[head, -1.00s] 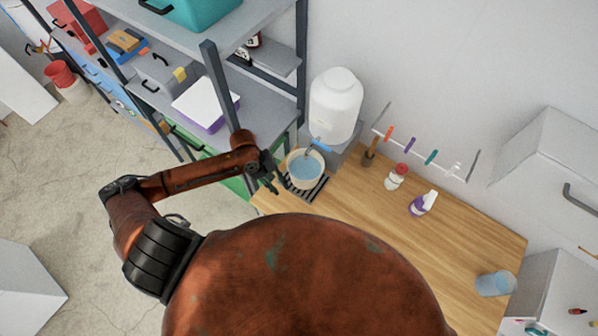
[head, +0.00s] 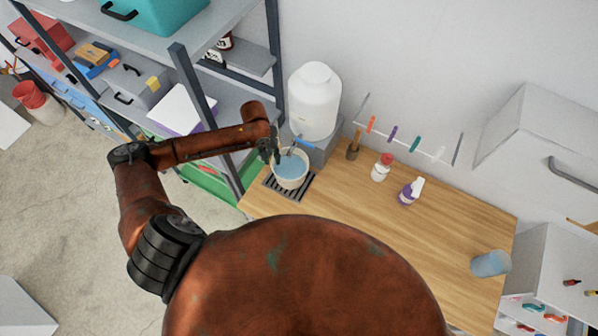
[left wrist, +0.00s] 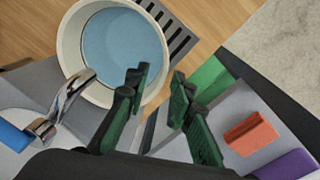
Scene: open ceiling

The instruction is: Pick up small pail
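The small pail (head: 302,183) is an off-white round pail with blue liquid in it. It stands upright on a dark slatted drip tray (head: 272,187) under a dispenser tap. My left gripper (head: 275,154) is at the pail's upper left side, by the rim. In the left wrist view, the pail (left wrist: 68,40) fills the upper left, and my left gripper (left wrist: 158,80) is open with nothing held. One fingertip overlaps the pail's rim in the picture and the other is outside it. I cannot tell whether they touch. My right gripper is not in view.
A white dispenser (head: 315,100) stands behind the pail; its metal tap (left wrist: 62,105) hangs close by. A red-capped bottle (head: 381,168), spray bottle (head: 410,191) and bluish cup (head: 490,264) are on the wooden counter (head: 430,235).

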